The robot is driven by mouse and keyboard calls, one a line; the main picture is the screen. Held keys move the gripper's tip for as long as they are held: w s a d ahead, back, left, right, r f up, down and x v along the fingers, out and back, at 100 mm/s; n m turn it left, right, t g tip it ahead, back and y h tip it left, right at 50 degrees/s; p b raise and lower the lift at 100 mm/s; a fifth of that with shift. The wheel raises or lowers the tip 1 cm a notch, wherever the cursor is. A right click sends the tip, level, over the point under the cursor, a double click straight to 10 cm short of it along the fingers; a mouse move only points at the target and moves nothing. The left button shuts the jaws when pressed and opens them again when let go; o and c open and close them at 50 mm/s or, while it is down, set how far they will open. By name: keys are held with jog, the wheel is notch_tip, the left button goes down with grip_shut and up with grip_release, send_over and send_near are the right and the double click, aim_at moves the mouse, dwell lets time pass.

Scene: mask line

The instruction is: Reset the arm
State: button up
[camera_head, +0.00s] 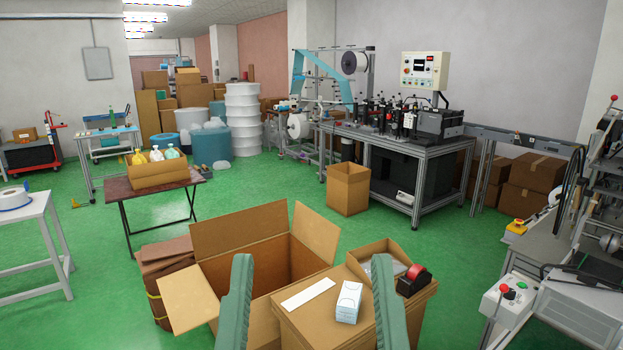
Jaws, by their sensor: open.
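My gripper (311,262) shows at the bottom of the head view as two teal-green fingers, pointing up and set wide apart. It is open, and nothing is clamped between the fingers. Behind the left finger is a large open cardboard box (240,231) with its flaps spread. Behind the right finger is a closed carton (310,326) bearing a small white-and-blue box (348,302). The rest of my arm is out of view below.
On the closed carton lie a white strip (308,292), a red tape dispenser (414,280) and a shallow cardboard tray (391,251). A dark folding table (130,200) stands left, machinery (430,128) behind, and a control box (507,302) right.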

notch_tip(320, 180, up, 30)
jog(key=p, duration=2.5)
jog(key=shift+a+f+p, duration=0.15)
jog(key=shift+f+p, duration=0.05)
jog(key=shift+p, duration=0.2)
